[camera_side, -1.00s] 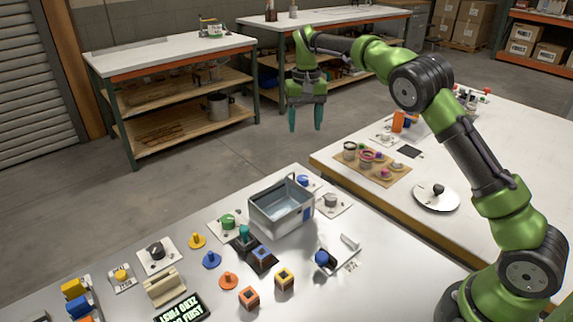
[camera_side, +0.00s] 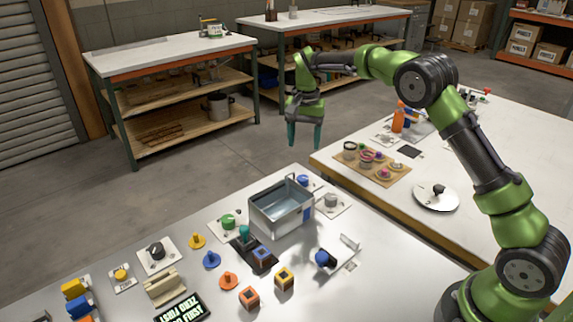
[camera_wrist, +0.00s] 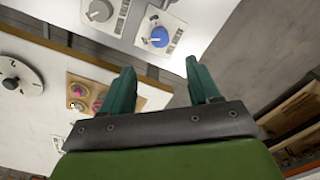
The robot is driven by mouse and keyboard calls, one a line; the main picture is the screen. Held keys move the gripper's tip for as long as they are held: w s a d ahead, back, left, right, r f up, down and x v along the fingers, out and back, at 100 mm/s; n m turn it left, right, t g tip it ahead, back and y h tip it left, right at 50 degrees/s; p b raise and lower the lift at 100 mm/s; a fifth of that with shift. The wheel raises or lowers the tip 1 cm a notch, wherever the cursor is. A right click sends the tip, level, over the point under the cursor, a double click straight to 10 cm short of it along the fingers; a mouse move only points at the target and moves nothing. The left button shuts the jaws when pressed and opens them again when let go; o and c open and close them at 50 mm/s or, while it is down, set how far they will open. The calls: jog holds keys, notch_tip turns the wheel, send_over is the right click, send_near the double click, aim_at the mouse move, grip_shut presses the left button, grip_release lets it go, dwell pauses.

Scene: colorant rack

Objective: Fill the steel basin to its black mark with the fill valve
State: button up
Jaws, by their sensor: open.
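The steel basin (camera_side: 290,224) stands on the near white table; its inside looks blue-grey, and I cannot tell the liquid level or make out the black mark. Knobs on plates sit around it: a blue knob (camera_side: 303,180) behind it, a grey knob (camera_side: 331,199) to its right, and a green knob (camera_side: 228,220) to its left. I cannot read which is the fill valve. My gripper (camera_side: 304,147) is open and empty, in the air above and behind the basin. In the wrist view, my gripper (camera_wrist: 163,78) points toward the blue knob (camera_wrist: 158,38), with the grey knob (camera_wrist: 100,10) beside it.
A blue ball-ended lever (camera_side: 322,258) stands right of the basin. Coloured pegs, cubes and a dark display (camera_side: 180,310) fill the table's front left. The right table holds a wooden tray (camera_side: 355,171) of small pots and a round dial (camera_side: 436,197).

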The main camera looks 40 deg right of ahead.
aim_at(303, 178)
notch_tip(303, 178, down, 13)
jog(key=shift+r, duration=0.2)
jog(key=c, duration=1)
jog(key=n, duration=0.4)
jog(key=shift+c, duration=0.2)
jog(key=o, duration=1)
jog(key=shift+o, duration=0.2)
